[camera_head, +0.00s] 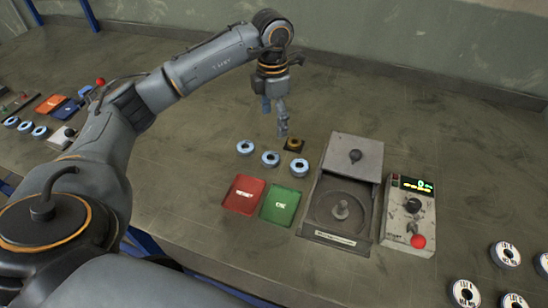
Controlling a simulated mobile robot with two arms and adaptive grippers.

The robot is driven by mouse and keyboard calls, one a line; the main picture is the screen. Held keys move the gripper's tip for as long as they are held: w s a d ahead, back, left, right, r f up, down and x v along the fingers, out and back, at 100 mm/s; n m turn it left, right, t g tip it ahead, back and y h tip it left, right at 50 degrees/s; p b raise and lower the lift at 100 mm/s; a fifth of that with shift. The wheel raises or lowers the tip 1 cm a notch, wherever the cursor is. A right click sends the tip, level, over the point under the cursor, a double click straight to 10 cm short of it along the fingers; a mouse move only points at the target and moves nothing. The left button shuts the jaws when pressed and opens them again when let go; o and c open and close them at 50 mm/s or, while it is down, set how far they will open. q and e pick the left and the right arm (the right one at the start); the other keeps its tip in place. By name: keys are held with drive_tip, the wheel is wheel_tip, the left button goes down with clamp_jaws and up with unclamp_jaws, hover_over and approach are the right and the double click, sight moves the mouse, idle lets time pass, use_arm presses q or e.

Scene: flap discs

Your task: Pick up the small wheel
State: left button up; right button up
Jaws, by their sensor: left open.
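Several small blue-and-white wheels lie on the bench. A left one (245,147), a middle one (270,159) and a right one (299,168) form a slanting row in front of my left gripper. They look close in size, and I cannot tell which one is the small wheel. My left gripper (277,118) points down behind this row, open and empty. My right gripper is out of view.
A red tray (243,194) and a green tray (280,205) lie in front of the wheels. A grey machine with a spindle (341,207) and a control box with a red button (409,213) stand to the right. More labelled discs (466,293) lie at the lower right.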

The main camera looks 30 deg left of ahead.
use_arm(q)
drive_tip(key=p, duration=0.2)
hover_over(272, 153)
drive_tip(key=s+d, duration=0.1)
wheel_tip(272, 153, down, 8)
drive_tip(key=shift+s+f, duration=0.1)
drive_tip(key=shift+s, duration=0.05)
drive_tip(key=shift+f, duration=0.25)
wheel_tip(272, 153, down, 4)
drive_tip(key=shift+a+r+p, duration=0.1)
drive_tip(key=shift+r+p, duration=0.05)
drive_tip(key=shift+p, duration=0.85)
drive_tip(key=shift+f, duration=0.5)
drive_tip(key=shift+c, duration=0.2)
drive_tip(key=c, duration=1.2)
drive_tip(key=shift+r, duration=0.1)
drive_tip(key=shift+c, duration=0.2)
